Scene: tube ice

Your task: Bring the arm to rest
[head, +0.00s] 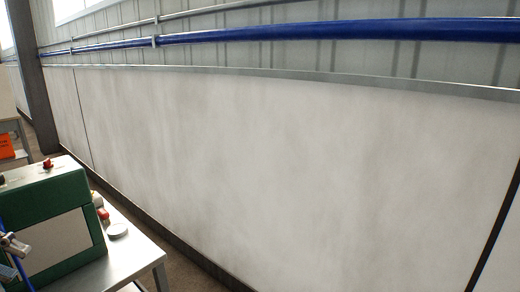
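My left gripper (13,246) seems to be the small grey and dark part at the left edge of the head view. It is in front of the green machine, and most of it is cut off by the frame. Whether its fingers are open or shut does not show, nor whether it holds anything. My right gripper is not in view. No tube or ice is clearly visible.
A green machine (86,212) with a pale front panel and red knob stands on a light table (132,250) at lower left. A long pale wall (260,170) with a blue pipe (300,30) above fills the rest.

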